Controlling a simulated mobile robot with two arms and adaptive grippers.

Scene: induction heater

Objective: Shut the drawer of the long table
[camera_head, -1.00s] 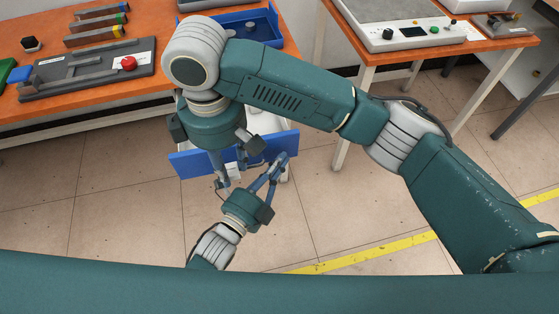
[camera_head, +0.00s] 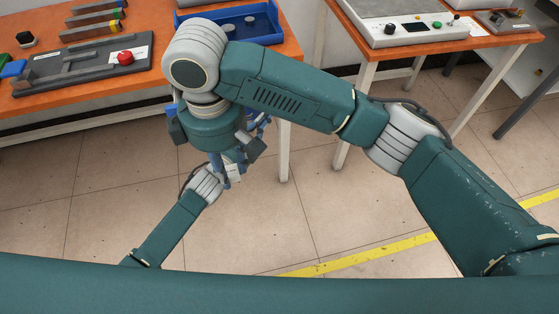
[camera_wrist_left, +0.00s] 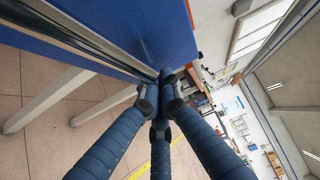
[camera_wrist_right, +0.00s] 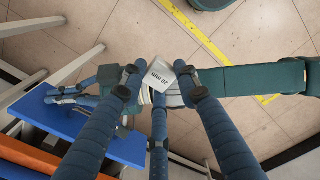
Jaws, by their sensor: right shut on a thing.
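The long table (camera_head: 70,105) has an orange top and stands at the left in the head view. Its drawer's blue front (camera_wrist_right: 120,147) shows in the right wrist view close beside the table's orange edge; any gap is hidden. In the head view my right arm covers most of it. My left gripper (camera_wrist_left: 160,88) has its fingertips together against the blue front in the left wrist view. It also shows in the right wrist view (camera_wrist_right: 62,95). My right gripper (camera_head: 229,172) is shut on a white block marked 20 mm (camera_wrist_right: 158,74), held above the floor in front of the table.
On the long table are a blue tray (camera_head: 270,22), a grey fixture with a red button (camera_head: 125,58) and several small blocks. A second orange table (camera_head: 440,48) with a control unit (camera_head: 400,30) stands at the right. A yellow line (camera_head: 360,254) crosses the clear floor.

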